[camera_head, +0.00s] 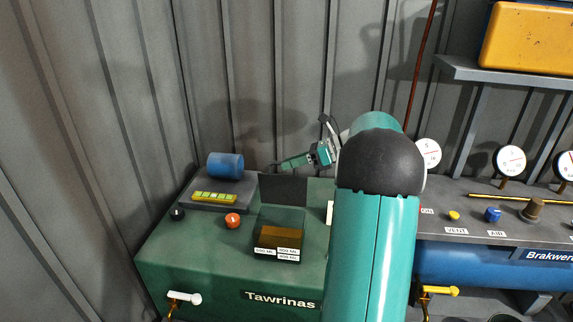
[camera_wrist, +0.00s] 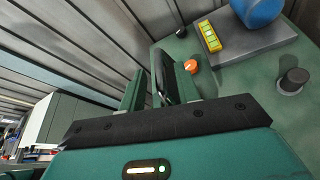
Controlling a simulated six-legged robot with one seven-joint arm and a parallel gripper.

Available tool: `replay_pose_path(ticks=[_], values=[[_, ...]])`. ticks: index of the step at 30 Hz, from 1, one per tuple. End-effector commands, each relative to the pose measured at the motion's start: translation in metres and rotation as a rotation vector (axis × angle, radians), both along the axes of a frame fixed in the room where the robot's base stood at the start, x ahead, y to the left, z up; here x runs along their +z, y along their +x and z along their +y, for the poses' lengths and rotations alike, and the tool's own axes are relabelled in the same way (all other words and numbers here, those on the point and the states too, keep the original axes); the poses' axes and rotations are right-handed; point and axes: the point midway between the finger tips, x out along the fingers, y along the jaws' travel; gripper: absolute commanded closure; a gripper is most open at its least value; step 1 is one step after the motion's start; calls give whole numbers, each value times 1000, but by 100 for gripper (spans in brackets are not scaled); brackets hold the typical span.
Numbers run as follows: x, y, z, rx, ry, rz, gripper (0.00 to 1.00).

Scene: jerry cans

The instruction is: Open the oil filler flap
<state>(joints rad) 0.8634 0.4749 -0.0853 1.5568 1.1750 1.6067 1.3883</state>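The oil filler flap (camera_head: 283,189) is a dark flat panel standing upright on top of the green Tawrinas tank (camera_head: 190,262). In front of it is the filler opening (camera_head: 281,217), with brown oil and several white ML labels below. My gripper (camera_head: 282,163) is just above and behind the flap's top edge, pointing left. In the wrist view my gripper's two fingers (camera_wrist: 160,92) are spread apart. A dark panel, seemingly the flap (camera_wrist: 162,72), shows between or beyond them; I cannot tell whether they touch it.
On the tank are an orange knob (camera_head: 232,220), a black knob (camera_head: 177,213), and a blue cylinder (camera_head: 226,166) beside a yellow-green level (camera_head: 214,198). A corrugated wall (camera_head: 270,80) stands close behind. The Brakwern tank (camera_head: 480,266) with gauges is at right.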

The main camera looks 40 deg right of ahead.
Motion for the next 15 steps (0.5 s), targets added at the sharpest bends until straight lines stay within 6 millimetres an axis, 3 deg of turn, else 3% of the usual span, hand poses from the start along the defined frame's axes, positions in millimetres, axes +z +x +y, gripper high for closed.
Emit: replay_pose_path(ticks=[9, 15], values=[[25, -44, -50, -4, -2, 0, 67], [38, -65, -74, -1, -1, 1, 67]])
